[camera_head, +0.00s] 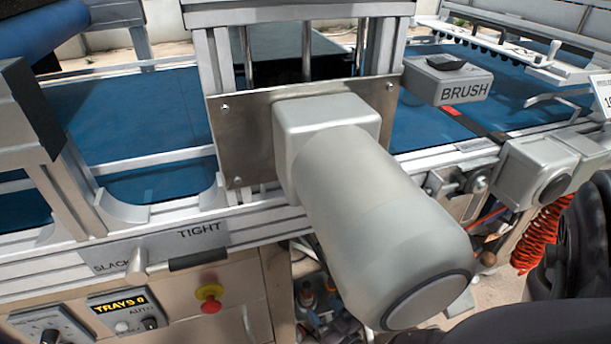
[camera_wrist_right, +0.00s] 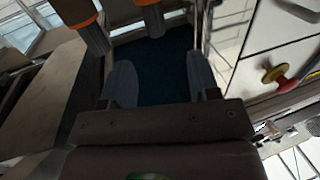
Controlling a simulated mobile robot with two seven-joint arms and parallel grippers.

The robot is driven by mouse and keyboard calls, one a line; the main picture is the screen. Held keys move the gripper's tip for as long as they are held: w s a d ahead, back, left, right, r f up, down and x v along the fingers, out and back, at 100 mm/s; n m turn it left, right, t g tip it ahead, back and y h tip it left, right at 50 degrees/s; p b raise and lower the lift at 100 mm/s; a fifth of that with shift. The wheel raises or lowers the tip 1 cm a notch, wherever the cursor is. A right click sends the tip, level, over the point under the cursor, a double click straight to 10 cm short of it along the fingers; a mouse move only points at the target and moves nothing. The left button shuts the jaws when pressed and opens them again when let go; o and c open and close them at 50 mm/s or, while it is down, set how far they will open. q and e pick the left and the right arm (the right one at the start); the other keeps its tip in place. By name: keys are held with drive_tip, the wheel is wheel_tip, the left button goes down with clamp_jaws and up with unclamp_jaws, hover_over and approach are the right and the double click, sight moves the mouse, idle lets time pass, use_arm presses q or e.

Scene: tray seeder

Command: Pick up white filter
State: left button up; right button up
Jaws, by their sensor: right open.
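I cannot make out a white filter for certain in either view. A large pale grey cylinder with a dark end ring (camera_head: 385,215) juts toward me from a square block on a metal plate (camera_head: 240,140) in the head view; I cannot tell that it is a filter. In the wrist view my right gripper (camera_wrist_right: 160,65) is open, with a grey finger on each side and dark blue surface behind the gap. Nothing shows between the fingers. A dark part of my right arm (camera_head: 585,250) shows at the right edge of the head view. My left gripper is not in view.
A grey box marked BRUSH (camera_head: 450,80) stands over the blue belt (camera_head: 125,110). A red stop button (camera_head: 209,297) and a TRAYS display (camera_head: 117,305) are on the front panel. A red coiled hose (camera_head: 540,235) hangs at right. Orange-banded cylinders (camera_wrist_right: 145,15) show in the wrist view.

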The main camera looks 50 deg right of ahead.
sight(309, 290)
drive_tip(key=shift+x, duration=0.8)
drive_tip(key=w, duration=0.1)
drive_tip(key=w+d+f, duration=0.1)
drive_tip(key=w+b, duration=0.1)
drive_tip(key=shift+w+d+f, duration=0.2)
drive_tip(key=shift+w+d, duration=0.05)
drive_tip(key=shift+w, duration=0.1)
drive_tip(key=shift+w+d, duration=0.2)
drive_tip(key=shift+w, duration=0.35)
drive_tip(key=shift+r, duration=0.1)
drive_tip(key=shift+c, duration=0.2)
drive_tip(key=c, duration=1)
